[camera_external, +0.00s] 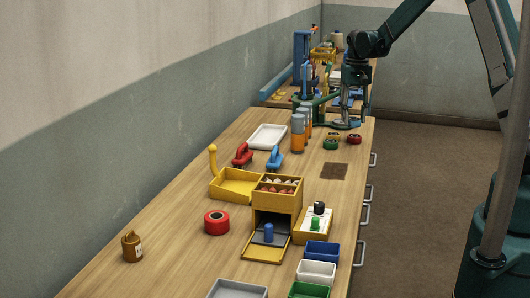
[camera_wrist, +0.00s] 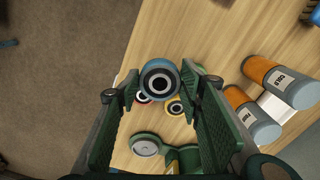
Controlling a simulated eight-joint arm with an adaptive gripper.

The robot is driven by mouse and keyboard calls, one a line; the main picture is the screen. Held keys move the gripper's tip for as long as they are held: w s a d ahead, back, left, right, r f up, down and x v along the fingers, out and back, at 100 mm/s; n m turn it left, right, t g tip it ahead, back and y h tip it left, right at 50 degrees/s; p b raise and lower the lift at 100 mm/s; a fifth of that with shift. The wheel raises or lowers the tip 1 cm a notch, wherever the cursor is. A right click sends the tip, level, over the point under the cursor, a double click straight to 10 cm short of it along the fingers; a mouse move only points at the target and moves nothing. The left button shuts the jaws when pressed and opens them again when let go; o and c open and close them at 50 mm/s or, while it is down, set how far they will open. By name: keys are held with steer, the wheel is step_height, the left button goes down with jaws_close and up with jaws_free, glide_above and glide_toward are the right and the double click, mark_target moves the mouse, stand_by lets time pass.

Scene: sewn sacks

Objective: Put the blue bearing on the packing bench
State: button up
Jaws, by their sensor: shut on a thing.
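The blue bearing (camera_wrist: 160,66), a thick ring with a pale and dark centre, is between my gripper's (camera_wrist: 161,88) two fingers in the wrist view. The gripper is shut on it. In the external view my gripper (camera_external: 350,112) hangs over the far right part of the long wooden bench (camera_external: 180,215); the bearing cannot be made out there. A second worktop (camera_external: 272,98) stands beyond. I cannot tell which of them is the packing bench.
Green (camera_external: 331,145) and red (camera_external: 354,139) rings lie in front of my gripper. Orange-and-grey cylinders (camera_external: 298,134) stand to its left. A green stand (camera_wrist: 146,140) is close by. A brown mat (camera_external: 334,171) and bare wood lie nearer.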

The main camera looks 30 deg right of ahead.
steer(key=shift+d, duration=0.25)
steer(key=shift+f, duration=0.15)
glide_above(353, 150)
steer(key=shift+f, duration=3)
steer(key=shift+f, duration=1.85)
steer(key=shift+f, duration=0.15)
steer(key=o, duration=0.7)
steer(key=shift+o, duration=0.5)
